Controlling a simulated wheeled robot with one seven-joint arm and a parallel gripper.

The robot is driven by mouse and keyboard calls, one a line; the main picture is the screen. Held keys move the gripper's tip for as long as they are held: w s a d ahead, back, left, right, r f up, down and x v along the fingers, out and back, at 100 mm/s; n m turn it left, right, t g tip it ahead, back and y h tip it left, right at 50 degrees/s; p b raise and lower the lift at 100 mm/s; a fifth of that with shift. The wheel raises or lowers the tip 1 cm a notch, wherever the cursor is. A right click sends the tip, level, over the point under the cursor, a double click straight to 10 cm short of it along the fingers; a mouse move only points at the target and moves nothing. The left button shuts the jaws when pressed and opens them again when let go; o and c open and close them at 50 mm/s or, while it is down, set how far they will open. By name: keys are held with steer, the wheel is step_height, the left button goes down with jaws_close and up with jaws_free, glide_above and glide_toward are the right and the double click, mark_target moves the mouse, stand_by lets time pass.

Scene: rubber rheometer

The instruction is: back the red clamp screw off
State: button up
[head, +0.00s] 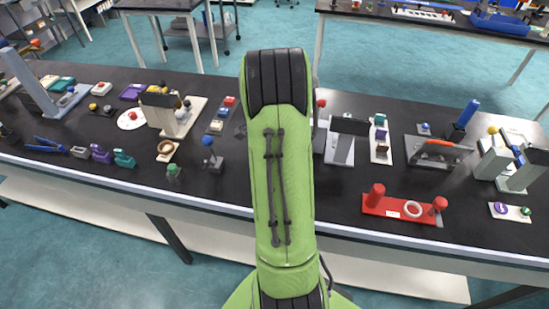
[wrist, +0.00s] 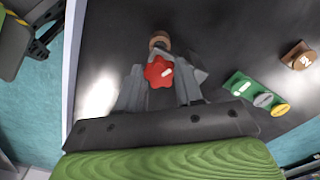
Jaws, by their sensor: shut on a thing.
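The red clamp screw (wrist: 156,74) has a lobed red head with a small white mark and shows in the middle of the wrist view. My gripper (wrist: 160,80) is shut on it, with one grey finger on each side of the head. A round brown and pale part (wrist: 159,40) shows just beyond the screw, and I cannot tell how the two join. Whatever lies under the screw head is hidden. In the head view, my green arm covers the gripper and the place where it works.
In the wrist view, a green plate with round buttons (wrist: 241,86) and a brown block (wrist: 299,56) lie to the right. In the head view, the dark bench (head: 330,205) carries many small fixtures, with a red stand (head: 392,207) right of my arm. Bare bench lies left of the screw.

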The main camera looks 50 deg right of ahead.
steer(key=n, duration=0.4)
steer(key=shift+n, duration=0.3)
steer(key=o, duration=0.9)
